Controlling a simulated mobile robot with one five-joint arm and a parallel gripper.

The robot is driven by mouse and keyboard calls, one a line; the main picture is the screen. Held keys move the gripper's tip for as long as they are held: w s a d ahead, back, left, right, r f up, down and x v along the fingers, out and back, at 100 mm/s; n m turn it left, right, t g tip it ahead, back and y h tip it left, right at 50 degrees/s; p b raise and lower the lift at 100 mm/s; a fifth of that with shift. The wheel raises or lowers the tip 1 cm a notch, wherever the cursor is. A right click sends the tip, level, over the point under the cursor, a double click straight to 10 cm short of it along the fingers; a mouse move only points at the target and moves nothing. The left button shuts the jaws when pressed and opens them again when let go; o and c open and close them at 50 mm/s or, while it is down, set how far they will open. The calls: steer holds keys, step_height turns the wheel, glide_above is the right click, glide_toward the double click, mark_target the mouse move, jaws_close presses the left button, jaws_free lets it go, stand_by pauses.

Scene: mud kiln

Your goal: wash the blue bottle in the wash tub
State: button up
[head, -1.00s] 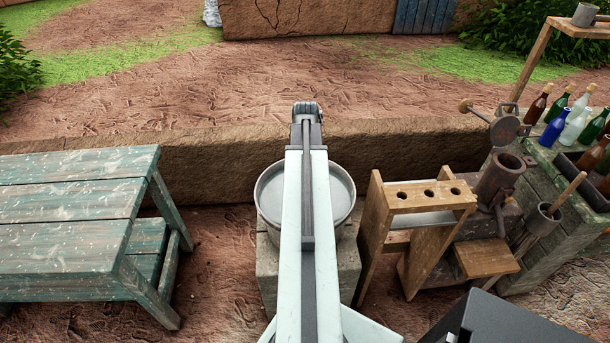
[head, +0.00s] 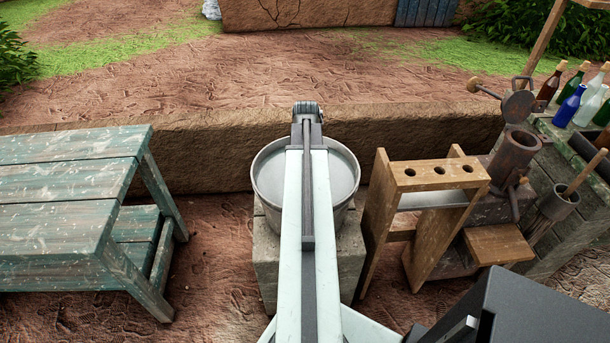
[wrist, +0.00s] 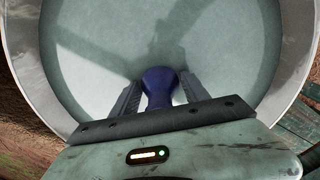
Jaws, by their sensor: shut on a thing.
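My gripper (wrist: 160,88) is shut on the blue bottle (wrist: 160,82), whose dark blue end shows between the fingers, over the tub's inside. The rest of the bottle is hidden, and I cannot tell whether it touches the liquid. The head view does not show my fingers.
A worn green table (head: 60,205) stands left of the tub. A wooden rack with holes (head: 436,172) stands close on the right, then a rusty metal device (head: 518,155). Several bottles, including another blue one (head: 570,105), stand on a bench (head: 548,200). A low earth ledge (head: 200,163) runs behind.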

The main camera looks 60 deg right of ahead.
steer(key=shift+w+a, duration=0.9)
steer(key=shift+w, duration=0.3)
steer(key=shift+s+d, duration=1.8)
steer(key=shift+s, duration=0.65)
steer(key=shift+w+a, duration=0.9)
steer(key=shift+w, duration=0.35)
steer(key=shift+w+a, duration=0.9)
steer(key=shift+w, duration=0.3)
steer(key=s+d, duration=0.3)
steer(key=s, duration=0.2)
steer(key=shift+d, duration=0.3)
steer(key=shift+r, duration=0.15)
step_height(320, 180, up, 17)
steer(key=p, duration=1.7)
steer(key=shift+r+p, duration=0.15)
steer(key=shift+p, duration=0.15)
